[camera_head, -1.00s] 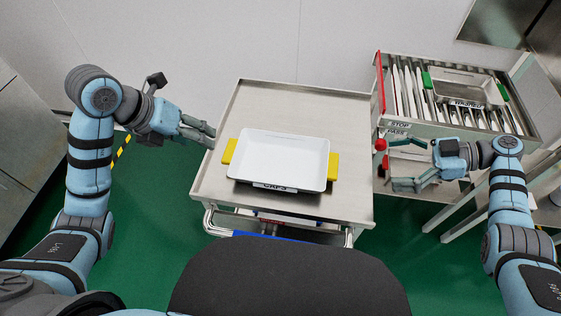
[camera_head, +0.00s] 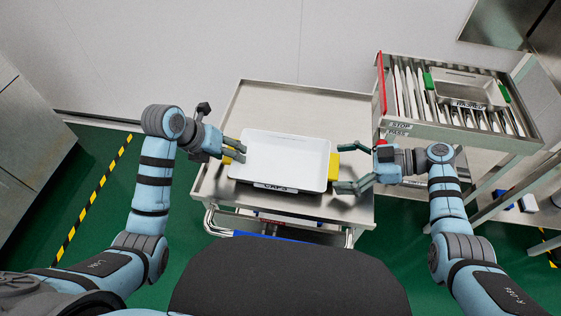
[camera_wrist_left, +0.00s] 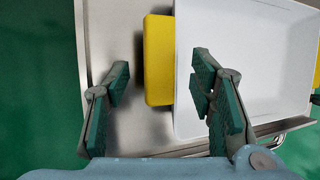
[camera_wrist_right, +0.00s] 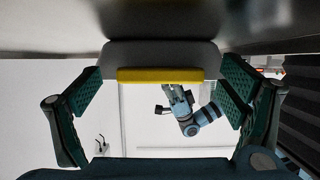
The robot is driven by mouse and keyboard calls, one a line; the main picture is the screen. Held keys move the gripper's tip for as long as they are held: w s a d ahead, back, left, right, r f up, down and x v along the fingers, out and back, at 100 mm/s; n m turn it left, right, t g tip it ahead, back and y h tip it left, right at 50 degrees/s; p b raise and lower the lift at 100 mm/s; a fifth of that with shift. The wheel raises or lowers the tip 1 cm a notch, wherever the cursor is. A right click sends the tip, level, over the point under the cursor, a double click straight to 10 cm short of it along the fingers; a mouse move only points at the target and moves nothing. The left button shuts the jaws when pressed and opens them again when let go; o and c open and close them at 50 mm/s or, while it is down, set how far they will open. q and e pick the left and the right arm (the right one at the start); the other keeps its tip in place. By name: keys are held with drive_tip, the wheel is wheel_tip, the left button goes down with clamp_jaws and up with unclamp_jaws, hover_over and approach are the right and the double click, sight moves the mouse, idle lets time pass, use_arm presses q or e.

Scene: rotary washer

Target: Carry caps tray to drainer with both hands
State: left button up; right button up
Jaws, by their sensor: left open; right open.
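The white caps tray (camera_head: 279,160), with a "CAPS" label on its front, lies on the steel cart top (camera_head: 310,104). It has a yellow handle at each end. My left gripper (camera_head: 238,152) is open at the left handle; in the left wrist view that yellow handle (camera_wrist_left: 158,62) shows between and beyond the fingers (camera_wrist_left: 165,95). My right gripper (camera_head: 345,168) is open beside the right handle (camera_head: 334,167); in the right wrist view the yellow handle (camera_wrist_right: 168,75) lies ahead between the spread fingers (camera_wrist_right: 160,100). The drainer (camera_head: 450,115) stands at the right, with a steel tray on its slats.
The steel tray (camera_head: 468,92) with green handles sits on the drainer. A red edge (camera_head: 380,85) and a "STOP" label mark the drainer's left side. The cart top is bare behind the caps tray. A wall stands behind.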

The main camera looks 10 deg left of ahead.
use_arm(q)
drive_tip(key=shift+w+d+f, duration=0.2)
drive_tip(key=shift+w+f, duration=0.05)
drive_tip(key=shift+f, duration=0.4)
use_arm(e)
drive_tip(key=shift+a+f, duration=0.3)
drive_tip(key=shift+a, duration=0.35)
use_arm(q)
clamp_jaws()
use_arm(e)
drive_tip(key=c, duration=1.2)
use_arm(q)
drive_tip(key=shift+d+r, duration=0.1)
drive_tip(key=shift+d, duration=0.05)
use_arm(e)
drive_tip(key=shift+c, duration=0.8)
drive_tip(key=shift+a, duration=0.1)
drive_tip(key=shift+c, duration=0.2)
